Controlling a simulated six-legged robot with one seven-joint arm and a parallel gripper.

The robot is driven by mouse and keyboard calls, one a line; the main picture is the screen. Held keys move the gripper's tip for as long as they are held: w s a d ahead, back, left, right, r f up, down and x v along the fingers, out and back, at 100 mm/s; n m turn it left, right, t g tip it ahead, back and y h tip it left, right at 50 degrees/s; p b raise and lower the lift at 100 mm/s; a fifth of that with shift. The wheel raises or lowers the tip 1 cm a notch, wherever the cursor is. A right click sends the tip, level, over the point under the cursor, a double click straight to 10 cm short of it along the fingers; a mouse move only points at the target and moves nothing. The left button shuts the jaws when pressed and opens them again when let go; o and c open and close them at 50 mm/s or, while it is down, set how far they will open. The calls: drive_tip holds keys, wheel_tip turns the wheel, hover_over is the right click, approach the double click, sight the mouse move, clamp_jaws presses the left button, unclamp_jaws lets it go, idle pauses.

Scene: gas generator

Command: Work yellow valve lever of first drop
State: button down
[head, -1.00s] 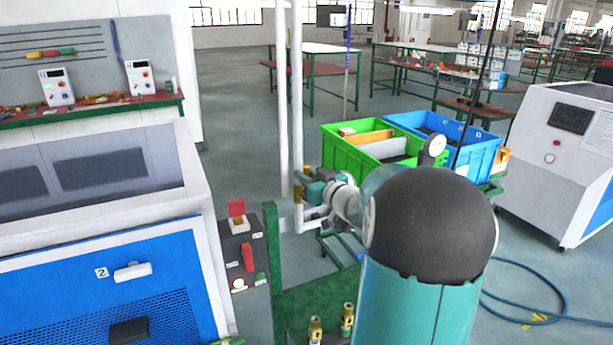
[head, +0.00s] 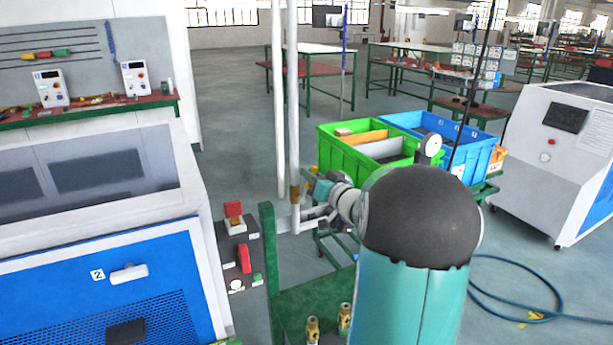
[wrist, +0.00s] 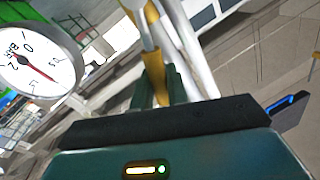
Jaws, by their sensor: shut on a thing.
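The yellow valve lever (wrist: 155,68) runs down the middle of the wrist view beside white pipes (wrist: 190,60). My gripper (wrist: 161,92) has its dark green fingers on either side of the lever's lower part and is shut on it. In the head view my gripper (head: 309,188) reaches to the white vertical pipe (head: 294,110). A small yellow-brown part (head: 295,193) shows on that pipe beside the fingers. My arm and wrist hide part of the valve, so its exact angle is unclear.
A round pressure gauge (wrist: 38,62) is close on the left in the wrist view. A green post (head: 268,260) and a switch panel (head: 238,252) stand left of my arm. Green (head: 345,155) and blue (head: 465,150) crates are behind it. A blue hose (head: 545,290) lies at right.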

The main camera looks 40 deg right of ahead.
drive_tip(key=d+f+m+h, duration=0.1)
drive_tip(key=f+m, duration=0.3)
drive_tip(key=m, duration=0.4)
drive_tip(key=s+d+f+m+h, duration=0.1)
drive_tip(key=d+f+m+h, duration=0.1)
drive_tip(key=m, duration=0.6)
drive_tip(key=shift+s+d+f+t+h, duration=0.3)
drive_tip(key=shift+d+f+t, duration=0.1)
drive_tip(key=shift+d+f, duration=0.6)
drive_tip(key=shift+m, duration=0.3)
drive_tip(key=c, duration=1.4)
unclamp_jaws()
drive_tip(key=shift+r, duration=0.1)
drive_tip(key=v, duration=1.3)
drive_tip(key=shift+s, duration=0.3)
drive_tip(key=shift+a, duration=0.15)
